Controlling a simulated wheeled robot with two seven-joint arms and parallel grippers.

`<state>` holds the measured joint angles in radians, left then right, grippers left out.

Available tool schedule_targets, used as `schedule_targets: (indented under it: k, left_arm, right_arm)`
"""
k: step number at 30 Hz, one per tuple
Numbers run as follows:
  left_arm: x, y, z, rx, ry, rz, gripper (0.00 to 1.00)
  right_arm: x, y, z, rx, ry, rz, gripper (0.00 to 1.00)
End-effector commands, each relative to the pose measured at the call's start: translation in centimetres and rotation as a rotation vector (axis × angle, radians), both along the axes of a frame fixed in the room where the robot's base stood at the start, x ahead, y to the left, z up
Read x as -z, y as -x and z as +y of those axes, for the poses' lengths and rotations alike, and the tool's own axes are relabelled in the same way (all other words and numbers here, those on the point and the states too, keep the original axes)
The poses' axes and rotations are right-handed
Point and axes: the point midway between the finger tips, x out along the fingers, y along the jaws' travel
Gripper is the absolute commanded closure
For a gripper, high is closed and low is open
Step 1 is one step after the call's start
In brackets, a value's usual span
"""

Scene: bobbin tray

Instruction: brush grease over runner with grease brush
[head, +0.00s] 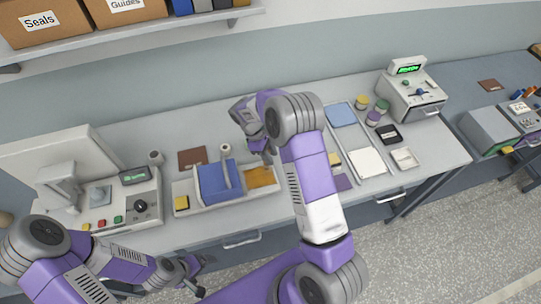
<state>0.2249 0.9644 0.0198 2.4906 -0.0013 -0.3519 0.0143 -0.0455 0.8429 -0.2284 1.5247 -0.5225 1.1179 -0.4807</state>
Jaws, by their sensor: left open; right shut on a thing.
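My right gripper (266,156) is shut over the right part of a pale tray (183,187). The thing in its jaws is mostly hidden by the gripper; I take it for the grease brush but cannot make out its shape. Below the gripper an amber-orange pad (261,177) lies in the tray. Left of it is a blue block (213,184) with a white cylinder (225,164) standing at it. I cannot tell which part is the runner. My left gripper (196,277) is open and empty, low in front of the bench's front edge.
A white machine (100,205) with buttons stands on the left of the bench. Right of my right arm are a blue pad (341,115), a white pad (367,162), small round jars (373,118) and another device (412,97). A shelf with boxes (42,22) hangs above.

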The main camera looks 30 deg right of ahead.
Motion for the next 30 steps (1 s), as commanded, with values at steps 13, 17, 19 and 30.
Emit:
schedule_targets:
  k: [13,17,19,30]
  left_arm:
    - [-0.1,0.0,0.0,0.0,0.0,0.0,0.06]
    - [-0.1,0.0,0.0,0.0,0.0,0.0,0.06]
    - [0.0,0.0,0.0,0.0,0.0,0.0,0.06]
    - [0.0,0.0,0.0,0.0,0.0,0.0,0.06]
  right_arm:
    - [-0.2,1.8,0.3,0.0,0.001,0.002,0.96]
    - [-0.2,2.4,0.5,0.0,0.001,0.001,0.96]
    - [-0.1,2.9,0.6,0.0,0.001,0.002,0.96]
    - [0.0,3.9,0.9,0.001,0.001,0.0,0.96]
